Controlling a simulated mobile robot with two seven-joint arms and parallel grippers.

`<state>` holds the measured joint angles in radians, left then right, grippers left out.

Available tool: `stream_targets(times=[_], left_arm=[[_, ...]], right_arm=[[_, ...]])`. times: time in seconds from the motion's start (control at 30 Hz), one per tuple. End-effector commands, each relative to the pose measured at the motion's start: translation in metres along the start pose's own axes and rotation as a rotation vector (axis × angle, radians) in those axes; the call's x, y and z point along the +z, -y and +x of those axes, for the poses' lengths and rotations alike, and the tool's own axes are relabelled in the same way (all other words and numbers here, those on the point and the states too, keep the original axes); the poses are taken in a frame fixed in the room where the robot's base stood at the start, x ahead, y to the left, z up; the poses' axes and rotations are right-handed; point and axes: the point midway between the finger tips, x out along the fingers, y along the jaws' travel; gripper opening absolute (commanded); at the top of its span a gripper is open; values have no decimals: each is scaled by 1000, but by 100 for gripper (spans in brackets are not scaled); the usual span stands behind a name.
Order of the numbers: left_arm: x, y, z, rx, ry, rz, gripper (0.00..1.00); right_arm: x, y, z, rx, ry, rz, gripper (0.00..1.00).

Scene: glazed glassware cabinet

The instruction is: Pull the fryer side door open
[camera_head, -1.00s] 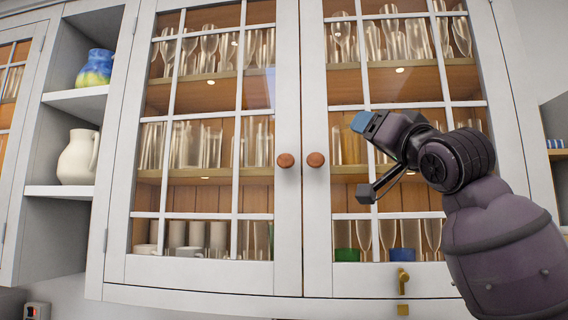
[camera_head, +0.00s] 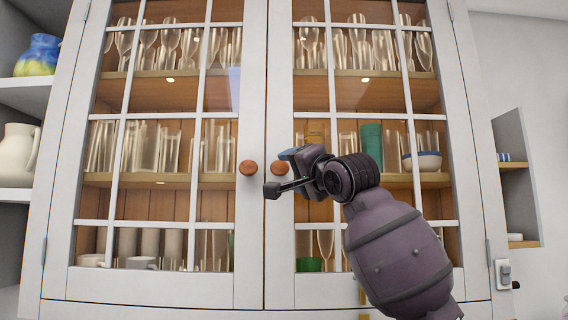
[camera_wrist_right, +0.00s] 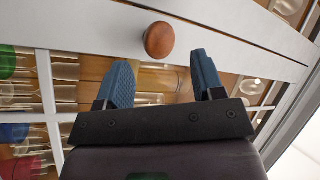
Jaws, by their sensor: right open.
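No fryer shows; a pale glazed cabinet with two closed doors is in front of me. The left door (camera_head: 85,215) has a round brown knob (camera_head: 248,168). The right door (camera_head: 279,240) has a matching knob (camera_head: 280,171), partly visible at my right gripper (camera_head: 283,171). In the right wrist view, a brown knob (camera_wrist_right: 159,40) lies just past the fingertips, roughly between them. The right gripper (camera_wrist_right: 163,70) is open and holds nothing. Contact with the knob cannot be seen. My left gripper is not in view.
Glasses (camera_head: 148,148) and cups stand on shelves behind the panes. Open shelves at the left hold a white jug (camera_head: 16,155) and a blue-yellow vase (camera_head: 38,55). A small open shelf (camera_head: 520,165) and a wall switch (camera_head: 503,274) are at the right.

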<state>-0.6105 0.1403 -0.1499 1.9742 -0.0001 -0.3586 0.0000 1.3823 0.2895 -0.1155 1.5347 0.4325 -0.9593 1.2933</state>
Motion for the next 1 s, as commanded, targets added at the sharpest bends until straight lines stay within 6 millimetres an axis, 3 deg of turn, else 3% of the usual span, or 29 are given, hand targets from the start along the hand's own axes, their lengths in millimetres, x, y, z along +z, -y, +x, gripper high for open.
stream_targets(times=[0.1, 0.3, 0.7, 0.77, 1.0], left_arm=[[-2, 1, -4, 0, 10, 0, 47], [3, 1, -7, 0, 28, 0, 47], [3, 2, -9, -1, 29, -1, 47], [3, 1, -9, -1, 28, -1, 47], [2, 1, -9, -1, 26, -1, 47]], right_arm=[[-1, 1, 18, 3, 1, 0, 62], [0, 1, 37, 0, 0, -1, 62], [0, 0, 42, 0, 0, -2, 62], [0, 0, 42, -1, 0, -2, 56], [0, 0, 42, -1, 0, -2, 19]])
